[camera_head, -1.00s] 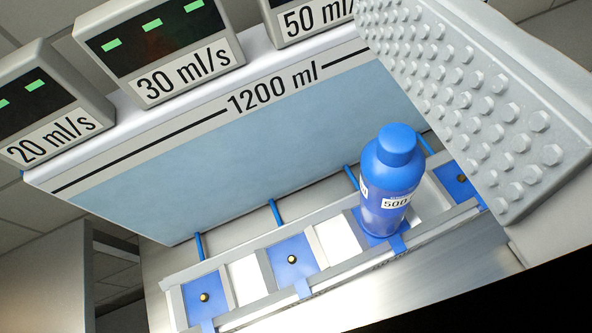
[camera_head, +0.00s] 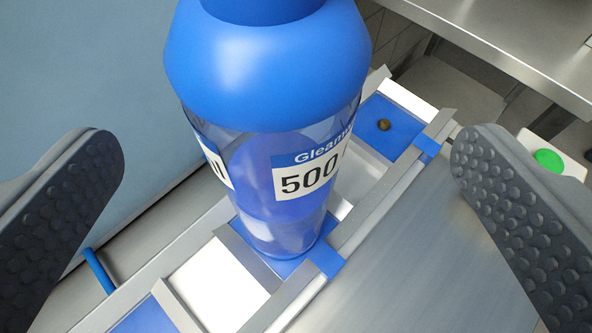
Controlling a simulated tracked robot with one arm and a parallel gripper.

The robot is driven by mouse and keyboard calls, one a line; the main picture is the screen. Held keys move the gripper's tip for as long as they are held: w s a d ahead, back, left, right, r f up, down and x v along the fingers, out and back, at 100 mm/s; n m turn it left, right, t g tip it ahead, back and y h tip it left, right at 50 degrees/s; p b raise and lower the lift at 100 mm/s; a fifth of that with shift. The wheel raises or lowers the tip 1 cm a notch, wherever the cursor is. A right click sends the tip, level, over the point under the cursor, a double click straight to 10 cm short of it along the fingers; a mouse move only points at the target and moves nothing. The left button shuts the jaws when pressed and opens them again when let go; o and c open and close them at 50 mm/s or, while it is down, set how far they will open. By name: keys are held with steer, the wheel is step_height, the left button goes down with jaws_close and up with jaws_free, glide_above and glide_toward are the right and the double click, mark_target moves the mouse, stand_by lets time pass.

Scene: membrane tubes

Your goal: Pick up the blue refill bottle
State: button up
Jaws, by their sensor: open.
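The blue refill bottle (camera_head: 270,85) stands upright on a blue square pad in the metal rack (camera_head: 345,245). Its label reads "500", and its top is cut off by the upper edge of the view. My gripper (camera_head: 275,190) is open, with one dark studded finger at the left and the other at the right. The bottle appears between the two fingers in the picture, with a visible gap on each side. Neither finger appears to touch it.
Another blue pad (camera_head: 385,125) with a small brass stud lies empty beyond the bottle. A pale blue panel (camera_head: 90,70) rises at the left. A steel table (camera_head: 500,40) stands at upper right, and a green button (camera_head: 548,161) shows at the right edge.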

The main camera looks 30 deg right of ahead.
steer(key=shift+x, duration=1.45)
steer(key=shift+w+a+b+x, duration=0.15)
steer(key=shift+b+x, duration=0.35)
steer(key=shift+x, duration=0.8)
steer(key=shift+w+a+b+x, duration=0.15)
steer(key=shift+b+x, duration=0.3)
steer(key=shift+x, duration=0.85)
steer(key=shift+s+r, duration=0.15)
steer(key=shift+r, duration=0.1)
steer(key=c, duration=2.1)
